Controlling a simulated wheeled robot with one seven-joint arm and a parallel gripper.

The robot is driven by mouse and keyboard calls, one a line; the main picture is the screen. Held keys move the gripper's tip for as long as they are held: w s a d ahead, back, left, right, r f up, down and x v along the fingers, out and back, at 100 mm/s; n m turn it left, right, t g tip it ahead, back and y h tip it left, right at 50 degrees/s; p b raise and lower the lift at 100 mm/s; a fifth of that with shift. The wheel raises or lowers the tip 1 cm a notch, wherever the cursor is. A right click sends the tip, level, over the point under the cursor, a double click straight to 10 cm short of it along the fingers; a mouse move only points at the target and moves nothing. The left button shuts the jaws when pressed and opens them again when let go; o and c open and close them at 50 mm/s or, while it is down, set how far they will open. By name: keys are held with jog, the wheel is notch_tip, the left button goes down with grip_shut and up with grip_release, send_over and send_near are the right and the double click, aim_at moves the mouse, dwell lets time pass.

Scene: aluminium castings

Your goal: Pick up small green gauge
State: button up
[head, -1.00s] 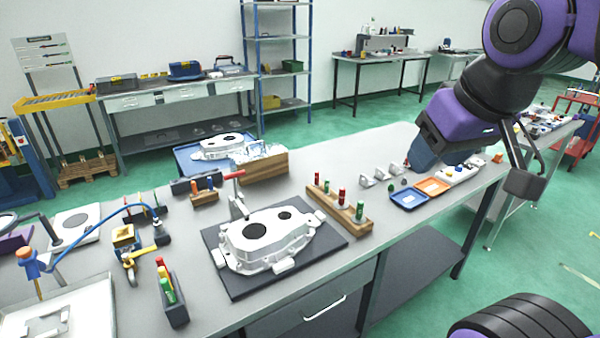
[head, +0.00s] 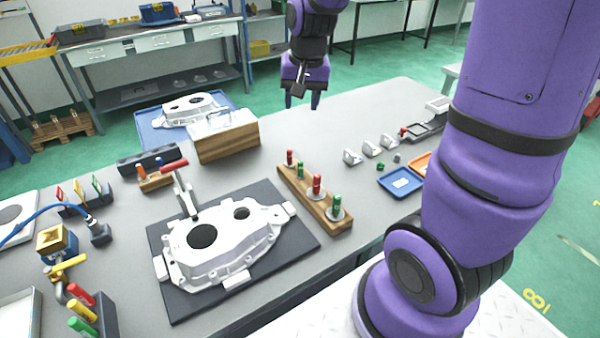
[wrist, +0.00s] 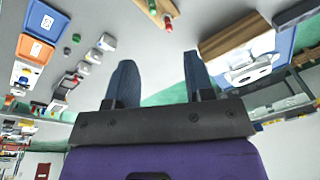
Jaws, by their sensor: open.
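The small green gauge (head: 300,170) stands upright in the long wooden block (head: 290,181), between a small red gauge (head: 290,157) and a large red gauge (head: 316,184). A large green gauge (head: 337,206) stands at the block's near end. My gripper (head: 302,98) is open and empty, above the table's far edge, beyond the block. In the wrist view its two fingers (wrist: 159,60) are spread with nothing between them. Part of the wooden block (wrist: 145,4) shows at that view's top edge, with a red gauge (wrist: 168,22) and a green one (wrist: 152,7).
Blue (head: 400,181) and orange trays and small metal parts (head: 371,148) are to the right.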

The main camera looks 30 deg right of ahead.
aim_at(300, 161)
jog(key=w+d+f+m, duration=0.1)
jog(key=w+f, duration=0.1)
jog(key=f, duration=0.3)
jog(key=w+d+f+m+g, duration=0.1)
jog(key=w+f, duration=0.1)
jog(key=f, duration=0.3)
jog(key=w+d+f+m, duration=0.1)
jog(key=f, duration=0.3)
jog(key=shift+w+d+f+g, duration=0.15)
jog(key=shift+w+f+g, duration=0.25)
jog(key=shift+f, duration=5.5)
grip_shut()
